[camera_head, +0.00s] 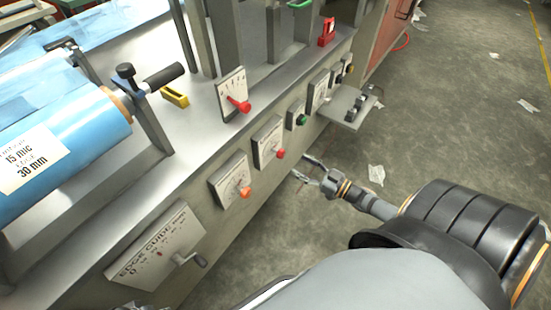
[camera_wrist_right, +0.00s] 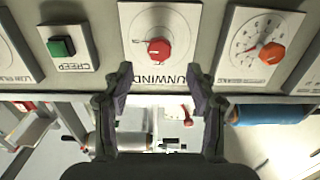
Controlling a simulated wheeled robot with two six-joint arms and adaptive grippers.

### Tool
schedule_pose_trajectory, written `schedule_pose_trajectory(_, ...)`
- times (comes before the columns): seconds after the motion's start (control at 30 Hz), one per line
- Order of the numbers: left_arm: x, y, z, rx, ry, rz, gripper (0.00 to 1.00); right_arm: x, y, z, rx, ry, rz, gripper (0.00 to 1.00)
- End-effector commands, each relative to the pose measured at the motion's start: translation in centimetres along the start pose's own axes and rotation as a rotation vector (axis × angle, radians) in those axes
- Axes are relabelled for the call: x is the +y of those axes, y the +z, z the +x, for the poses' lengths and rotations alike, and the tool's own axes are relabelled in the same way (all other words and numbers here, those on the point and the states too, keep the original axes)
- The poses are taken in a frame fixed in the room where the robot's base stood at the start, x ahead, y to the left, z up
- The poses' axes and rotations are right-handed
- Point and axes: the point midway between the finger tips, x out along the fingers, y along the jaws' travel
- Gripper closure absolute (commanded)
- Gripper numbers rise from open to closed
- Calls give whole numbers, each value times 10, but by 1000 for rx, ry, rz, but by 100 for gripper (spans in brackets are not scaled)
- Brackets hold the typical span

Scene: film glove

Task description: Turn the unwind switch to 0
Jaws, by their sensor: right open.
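The unwind switch is a red knob (camera_head: 280,153) on a white plate (camera_head: 267,142) on the machine's front panel. In the right wrist view, which looks upside down, the red knob (camera_wrist_right: 157,50) sits on its plate above the word UNWIND. Its setting is too small to read. My right gripper (camera_head: 303,168) is open and empty, in front of the panel, close to this knob and apart from it. In the right wrist view its two fingers (camera_wrist_right: 159,85) stand either side of the knob's line. My left gripper is not recognisable in view.
An orange-knob dial (camera_head: 244,192) and a green CREEP button (camera_head: 301,119) flank the switch. A red lever (camera_head: 240,105) stands above on the machine top. A small shelf (camera_head: 346,105) juts out farther along. The floor (camera_head: 450,120) at right is mostly clear.

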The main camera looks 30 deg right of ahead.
Motion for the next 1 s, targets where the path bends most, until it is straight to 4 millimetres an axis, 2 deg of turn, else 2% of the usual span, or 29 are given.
schedule_pose_trajectory(0.2, 7, 0, 22, 73, 27, 2, 60, 0, 3, 48, 7, 2, -1, 42)
schedule_pose_trajectory(0.43, 13, -4, 35, 144, 49, -1, 60, 0, 2, 85, 3, 2, -1, 42)
schedule_pose_trajectory(0.6, 14, -6, 36, 161, 54, -1, 60, 1, 1, 93, 0, 3, -1, 42)
schedule_pose_trajectory(0.8, 14, -6, 36, 162, 54, -1, 60, 1, 1, 93, -1, 3, -1, 42)
schedule_pose_trajectory(1.0, 14, -6, 36, 162, 53, -1, 60, 1, 1, 93, -1, 3, -2, 68)
